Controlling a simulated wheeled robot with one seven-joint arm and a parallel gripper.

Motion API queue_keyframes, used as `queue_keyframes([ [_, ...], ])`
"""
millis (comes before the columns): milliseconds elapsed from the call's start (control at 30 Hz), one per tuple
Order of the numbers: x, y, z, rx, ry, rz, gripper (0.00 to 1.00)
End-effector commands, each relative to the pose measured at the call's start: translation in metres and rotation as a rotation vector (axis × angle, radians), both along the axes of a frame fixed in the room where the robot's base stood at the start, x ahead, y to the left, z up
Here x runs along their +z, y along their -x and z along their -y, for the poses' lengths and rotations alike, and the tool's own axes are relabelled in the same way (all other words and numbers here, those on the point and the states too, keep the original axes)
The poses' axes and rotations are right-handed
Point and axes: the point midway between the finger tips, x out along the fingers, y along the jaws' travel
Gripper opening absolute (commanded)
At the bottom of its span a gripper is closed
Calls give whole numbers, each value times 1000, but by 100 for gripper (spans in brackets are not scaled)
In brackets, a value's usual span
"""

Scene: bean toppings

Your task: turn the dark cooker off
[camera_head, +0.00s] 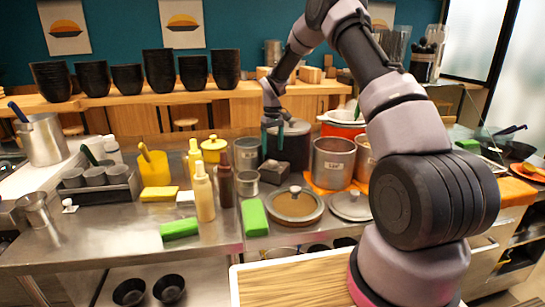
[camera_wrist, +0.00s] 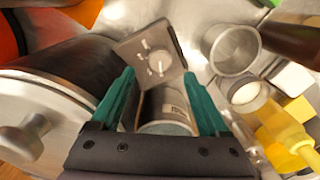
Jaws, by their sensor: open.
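My gripper (camera_head: 273,128) is above and beside the cooker. Its teal fingers (camera_wrist: 158,78) are open and empty, with the knob seen between and just beyond the tips, apart from them.
A labelled steel canister (camera_head: 246,153) stands left of the cooker; it also shows between my fingers (camera_wrist: 166,110). A steel cup (camera_head: 247,183), sauce bottles (camera_head: 203,194) and a labelled pot (camera_head: 333,163) crowd around. A lidded pan (camera_head: 296,207) is in front.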

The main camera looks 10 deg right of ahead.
Motion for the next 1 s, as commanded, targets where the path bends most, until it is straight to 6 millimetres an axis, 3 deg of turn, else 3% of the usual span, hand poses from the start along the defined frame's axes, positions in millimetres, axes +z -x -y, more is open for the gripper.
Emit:
queue_keyframes([
  [100,24,-1,0,-1,0,3,78],
  [300,47,-1,0,-1,0,2,78],
  [767,58,2,1,-5,-1,6,78],
  [867,82,9,3,-28,-4,29,78],
  [1000,141,37,10,-92,-14,85,78],
])
